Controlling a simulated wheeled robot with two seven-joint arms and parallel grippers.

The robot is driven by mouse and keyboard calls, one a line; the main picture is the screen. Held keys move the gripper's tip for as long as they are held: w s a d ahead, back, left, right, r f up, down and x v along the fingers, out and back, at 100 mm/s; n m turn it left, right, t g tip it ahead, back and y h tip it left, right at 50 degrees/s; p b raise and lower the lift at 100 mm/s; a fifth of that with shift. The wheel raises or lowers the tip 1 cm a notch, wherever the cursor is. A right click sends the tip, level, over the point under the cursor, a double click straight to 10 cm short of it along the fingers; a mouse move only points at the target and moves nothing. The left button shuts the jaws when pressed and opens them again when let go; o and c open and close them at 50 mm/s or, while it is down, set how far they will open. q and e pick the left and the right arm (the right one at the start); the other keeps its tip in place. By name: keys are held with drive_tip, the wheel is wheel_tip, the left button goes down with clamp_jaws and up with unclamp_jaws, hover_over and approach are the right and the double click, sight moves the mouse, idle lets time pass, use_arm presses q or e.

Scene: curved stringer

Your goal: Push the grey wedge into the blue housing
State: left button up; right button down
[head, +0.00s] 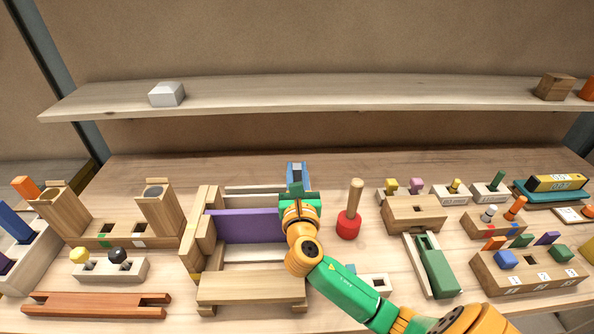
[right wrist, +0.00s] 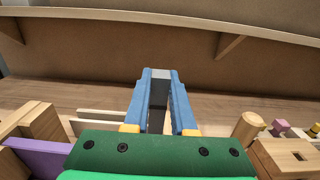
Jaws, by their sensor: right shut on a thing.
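My right gripper (head: 297,180) reaches forward over the middle of the bench, beside the wooden frame. In the right wrist view (right wrist: 158,85) two long blue sides run out from the green palm. A grey piece (right wrist: 160,77), which looks like the wedge, sits between them at the far end. The gripper is shut on it. In the head view the grey shows small between the blue sides. I cannot make out a blue housing separate from these blue parts. The wedge's underside and any contact below it are hidden. My left gripper is not in view.
A wooden frame with a purple board (head: 240,226) stands left of the gripper. A red-based mallet (head: 348,224) stands close on its right. Wooden blocks with pegs crowd both sides. A shelf (head: 330,94) with a white block (head: 167,94) runs above.

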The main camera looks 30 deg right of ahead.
idle(0.3)
drive_tip(key=shift+p, duration=0.3)
idle(0.3)
idle(0.4)
drive_tip(key=shift+p, duration=0.5)
drive_tip(key=shift+f, duration=0.15)
drive_tip(key=shift+f+b, duration=0.35)
drive_tip(key=shift+b, duration=0.1)
